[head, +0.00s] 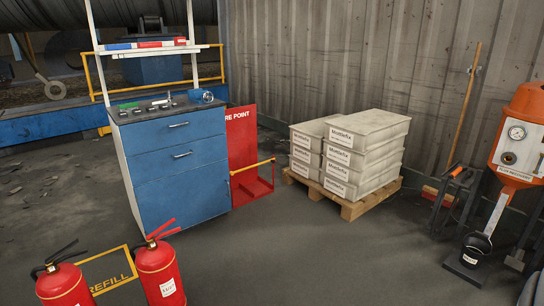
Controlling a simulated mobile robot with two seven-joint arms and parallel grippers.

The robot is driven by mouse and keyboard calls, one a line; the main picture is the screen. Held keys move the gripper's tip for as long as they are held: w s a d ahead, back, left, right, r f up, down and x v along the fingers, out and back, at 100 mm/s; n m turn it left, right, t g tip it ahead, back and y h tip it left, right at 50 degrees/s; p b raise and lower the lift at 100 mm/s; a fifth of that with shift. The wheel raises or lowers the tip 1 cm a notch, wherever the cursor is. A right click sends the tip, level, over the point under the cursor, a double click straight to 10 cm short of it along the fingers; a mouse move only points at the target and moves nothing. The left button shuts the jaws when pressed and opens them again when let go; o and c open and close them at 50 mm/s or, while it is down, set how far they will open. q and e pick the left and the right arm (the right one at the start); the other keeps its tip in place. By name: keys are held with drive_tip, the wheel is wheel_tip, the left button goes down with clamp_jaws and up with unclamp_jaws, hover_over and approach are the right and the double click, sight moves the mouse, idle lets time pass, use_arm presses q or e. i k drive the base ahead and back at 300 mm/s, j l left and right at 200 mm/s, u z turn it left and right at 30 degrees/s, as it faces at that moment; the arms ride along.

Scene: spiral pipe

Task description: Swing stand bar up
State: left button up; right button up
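A red stand (250,190) with a tall back panel marked "RE POINT" stands on the floor, right of the blue cabinet. Its yellow bar (252,166) lies across the stand's front, close to level, rising slightly toward its right end. The stand's base looks empty. The cabinet hides the left part of the panel. Neither of my grippers shows in the head view.
A blue drawer cabinet (178,165) with small tools on top stands left. White boxes (362,140) sit on a wooden pallet (350,208). Red extinguishers (160,272) stand front left. An orange machine (518,130) stands right. The middle floor is clear.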

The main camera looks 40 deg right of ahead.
sight(273, 162)
drive_tip(key=i+l+z, duration=0.15)
drive_tip(key=i+l, duration=3.4)
